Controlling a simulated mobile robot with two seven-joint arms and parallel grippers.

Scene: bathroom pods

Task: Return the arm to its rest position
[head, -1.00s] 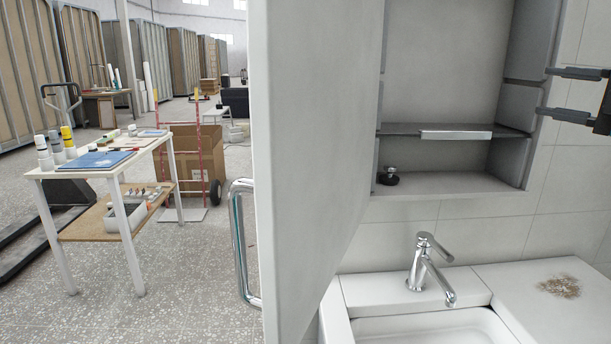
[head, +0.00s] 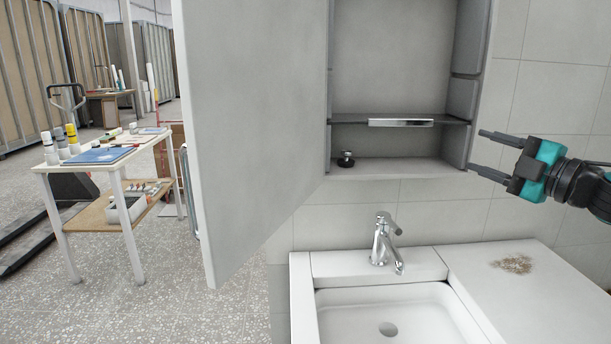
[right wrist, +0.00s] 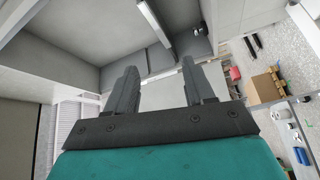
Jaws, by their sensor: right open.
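My right gripper (head: 487,153) comes in from the right in the head view, in front of the tiled wall. Its two fingers point left toward the right side of the open wall cabinet (head: 392,165). The jaws are apart and nothing is between them. In the right wrist view my fingers (right wrist: 160,90) are spread and empty, with the cabinet interior and its shelf edge beyond. My left gripper is not in view.
The cabinet door (head: 245,130) stands wide open at left. Inside are a shelf (head: 350,118) and a small black item (head: 346,159). Below are a chrome tap (head: 383,240), a basin (head: 388,305) and a counter with a brown stain (head: 513,264). A white-legged table (head: 120,200) stands far left.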

